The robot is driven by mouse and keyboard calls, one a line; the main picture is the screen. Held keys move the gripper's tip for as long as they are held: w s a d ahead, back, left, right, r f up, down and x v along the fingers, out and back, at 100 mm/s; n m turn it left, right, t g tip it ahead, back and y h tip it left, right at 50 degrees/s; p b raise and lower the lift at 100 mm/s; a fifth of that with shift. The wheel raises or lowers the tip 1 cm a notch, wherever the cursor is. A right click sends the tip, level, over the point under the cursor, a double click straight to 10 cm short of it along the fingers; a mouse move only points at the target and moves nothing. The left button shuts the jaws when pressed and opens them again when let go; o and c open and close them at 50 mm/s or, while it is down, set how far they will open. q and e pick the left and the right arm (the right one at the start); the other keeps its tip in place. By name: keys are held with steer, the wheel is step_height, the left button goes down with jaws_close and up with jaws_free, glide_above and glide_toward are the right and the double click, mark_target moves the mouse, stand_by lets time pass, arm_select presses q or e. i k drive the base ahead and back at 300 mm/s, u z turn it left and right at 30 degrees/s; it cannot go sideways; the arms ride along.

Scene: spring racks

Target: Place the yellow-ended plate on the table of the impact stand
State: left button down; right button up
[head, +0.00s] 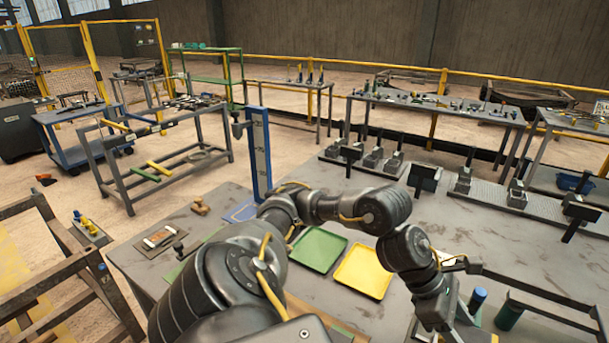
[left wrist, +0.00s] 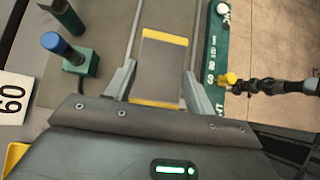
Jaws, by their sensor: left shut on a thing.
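The yellow-ended plate (left wrist: 160,70) is grey with a yellow band at each end. In the left wrist view it sits between the two fingers of my left gripper (left wrist: 160,88), which is shut on it. In the head view my left gripper (head: 436,312) is low at the right front of the table; the plate cannot be made out there. I cannot tell whether the plate touches the surface below. A tall blue upright with a scale (head: 260,150), apparently the impact stand, rises at the table's far left, its blue foot partly behind my arm. My right gripper is out of view.
A green tray (head: 318,250) and a yellow tray (head: 363,271) lie mid-table beside my arm. A blue-topped post (head: 478,297) and a green cylinder (head: 508,315) stand right of the left gripper. In the wrist view, a green strip (left wrist: 214,50) runs close right of the plate.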

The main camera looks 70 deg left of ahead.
mark_target(247, 212)
steer(key=z, duration=1.2)
steer(key=k, duration=1.5)
steer(key=u, duration=1.85)
steer(key=i, duration=0.5)
steer(key=z, duration=0.05)
